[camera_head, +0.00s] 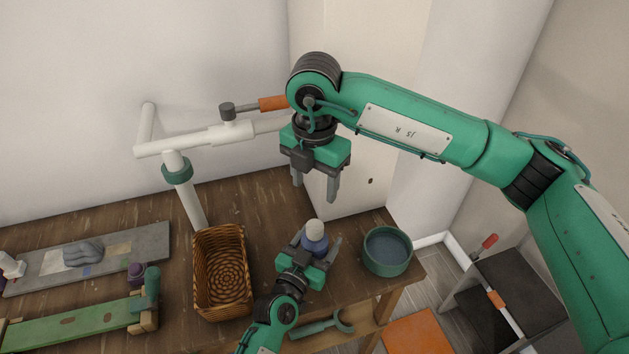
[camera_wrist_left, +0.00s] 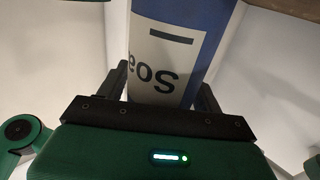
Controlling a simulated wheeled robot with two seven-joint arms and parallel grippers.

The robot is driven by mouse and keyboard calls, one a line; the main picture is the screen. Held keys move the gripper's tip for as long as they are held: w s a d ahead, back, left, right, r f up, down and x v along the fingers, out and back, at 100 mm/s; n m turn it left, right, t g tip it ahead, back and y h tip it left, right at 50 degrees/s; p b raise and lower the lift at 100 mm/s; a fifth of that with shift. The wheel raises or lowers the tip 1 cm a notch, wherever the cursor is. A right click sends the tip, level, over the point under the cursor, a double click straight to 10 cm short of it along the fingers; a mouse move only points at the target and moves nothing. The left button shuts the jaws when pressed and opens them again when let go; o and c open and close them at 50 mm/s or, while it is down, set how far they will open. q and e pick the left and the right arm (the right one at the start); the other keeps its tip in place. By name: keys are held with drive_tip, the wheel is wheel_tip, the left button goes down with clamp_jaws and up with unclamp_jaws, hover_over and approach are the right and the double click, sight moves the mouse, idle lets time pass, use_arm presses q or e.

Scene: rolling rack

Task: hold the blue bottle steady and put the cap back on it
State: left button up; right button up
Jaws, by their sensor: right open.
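The blue bottle (camera_head: 315,243) stands upright near the table's front edge, with a whitish cap-like piece (camera_head: 315,227) on its top. I cannot tell how firmly that piece is seated. My left gripper (camera_head: 318,240) comes from the front with a finger on each side of the bottle. In the left wrist view the blue bottle (camera_wrist_left: 207,40), with its white label, fills the space between the fingers of my left gripper (camera_wrist_left: 162,88); its top is out of that view. My right gripper (camera_head: 315,190) is open, empty and pointing down, above the bottle and apart from it.
A wicker basket (camera_head: 201,285) stands left of the bottle, and a green round bowl (camera_head: 386,268) stands close on its right. A white pipe frame (camera_head: 190,200) rises behind the basket. A grey board (camera_head: 140,250) and a green tool (camera_head: 80,325) lie at the left.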

use_arm(q)
drive_tip(key=shift+o, duration=0.9)
drive_tip(key=shift+s+a, duration=0.1)
drive_tip(key=shift+s, duration=0.1)
use_arm(e)
wheel_tip(320, 180, down, 4)
drive_tip(key=b, duration=0.3)
drive_tip(key=shift+r, duration=0.15)
use_arm(q)
drive_tip(key=v, duration=1.3)
drive_tip(key=shift+s+b, duration=0.15)
drive_tip(key=shift+b, duration=0.25)
drive_tip(key=shift+a, duration=0.1)
